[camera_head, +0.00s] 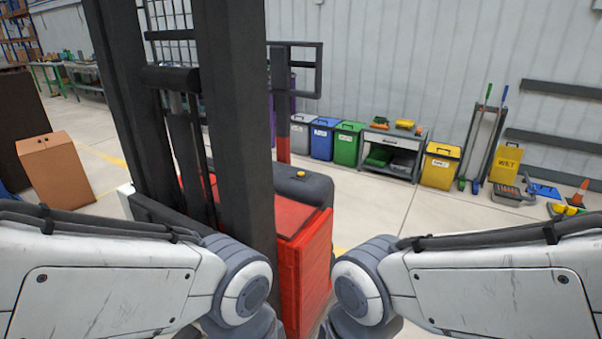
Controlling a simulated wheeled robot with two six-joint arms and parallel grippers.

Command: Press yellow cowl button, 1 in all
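A red and black forklift (312,265) stands in front of me, its dark mast (240,110) rising left of centre. A small yellow button (300,173) shows on top of its black cowl (290,188), behind the mast and above the red body. Nothing touches the button. My two white arms come in from the lower left and lower right, bent at grey joints near the bottom middle. Neither gripper is in the picture. The lower part of the forklift is partly hidden by my arms.
A cardboard box (58,170) stands at left. Along the back wall are blue (322,140), green (346,146) and yellow (440,168) bins, a grey cart (400,143) and a hand truck (483,145). The floor right of the forklift (390,205) is clear.

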